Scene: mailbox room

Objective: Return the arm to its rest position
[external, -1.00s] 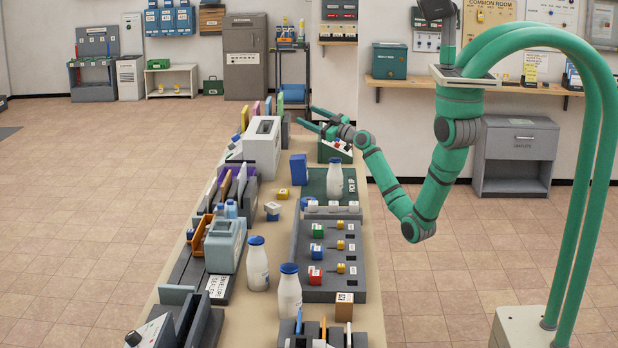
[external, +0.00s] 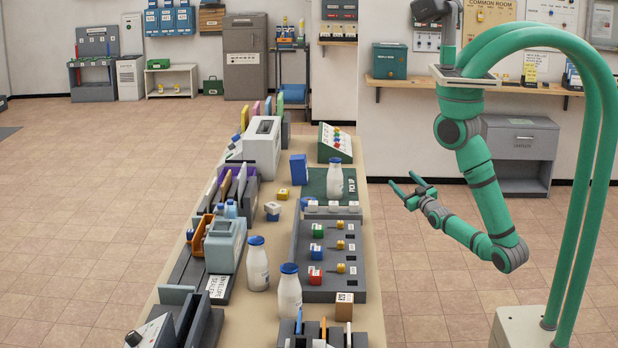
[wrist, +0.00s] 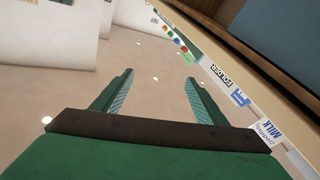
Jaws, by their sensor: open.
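My gripper (external: 404,187) is open and empty in the external view. It hangs in the air to the right of the long table (external: 262,318), apart from it, with its fingers pointing up and to the left. My green arm is bent, with its elbow low on the right. In the wrist view the two fingers of my gripper (wrist: 158,92) stand apart with bare floor between them.
The table's right edge lies left of my gripper. Nearest on it are a green mat (external: 315,187) with a milk bottle (external: 335,181) and a grey panel (external: 318,289) with coloured blocks. A grey cabinet (external: 520,140) stands behind the arm. The floor around my gripper is clear.

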